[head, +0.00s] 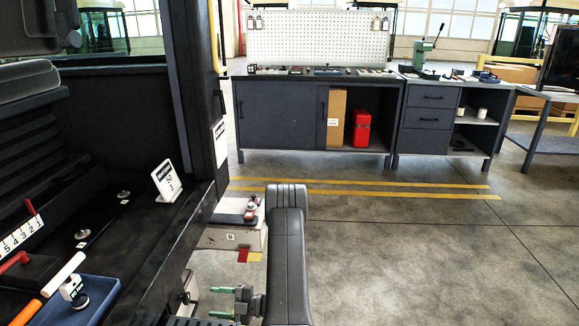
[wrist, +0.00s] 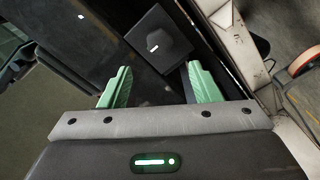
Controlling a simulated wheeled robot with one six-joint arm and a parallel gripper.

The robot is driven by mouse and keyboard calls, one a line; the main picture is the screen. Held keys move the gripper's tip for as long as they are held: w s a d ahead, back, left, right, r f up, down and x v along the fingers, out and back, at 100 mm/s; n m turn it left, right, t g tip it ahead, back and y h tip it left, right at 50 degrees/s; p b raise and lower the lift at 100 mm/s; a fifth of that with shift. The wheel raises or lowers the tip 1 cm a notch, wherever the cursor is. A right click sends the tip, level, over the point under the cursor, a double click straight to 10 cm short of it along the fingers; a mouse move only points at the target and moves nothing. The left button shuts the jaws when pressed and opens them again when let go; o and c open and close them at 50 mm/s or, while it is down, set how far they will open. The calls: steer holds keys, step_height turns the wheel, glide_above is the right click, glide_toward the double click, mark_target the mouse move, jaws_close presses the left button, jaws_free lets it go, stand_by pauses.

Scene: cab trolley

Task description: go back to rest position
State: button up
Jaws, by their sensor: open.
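My gripper (head: 222,302) shows low in the head view, with its two green fingers apart and nothing between them. In the wrist view my gripper (wrist: 158,76) is also open and empty. Past its fingertips is a black square block (wrist: 158,38) with a small white mark. It lies apart from the fingers as far as I can tell.
A dark padded armrest-like piece (head: 288,245) stands just right of my gripper. A workbench (head: 278,115) stands behind; the floor at right is clear.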

mark_target(189, 299)
steer(key=a, duration=0.8)
steer(key=shift+w+a+b, duration=0.3)
steer(key=shift+a+b, duration=0.05)
steer(key=shift+a, duration=0.05)
steer(key=shift+d+f+n, duration=0.1)
steer(key=shift+d+n, duration=0.1)
steer(key=shift+n, duration=0.6)
steer(key=n+b, duration=0.1)
steer(key=n, duration=0.2)
steer(key=n+b, duration=0.2)
steer(key=n, duration=0.4)
steer(key=shift+f, duration=0.2)
steer(key=n+b, duration=0.2)
steer(key=n, duration=0.5)
steer(key=shift+w+f, duration=0.1)
steer(key=shift+f, duration=0.05)
steer(key=n+b, duration=0.1)
steer(key=n, duration=0.2)
steer(key=shift+n, duration=0.3)
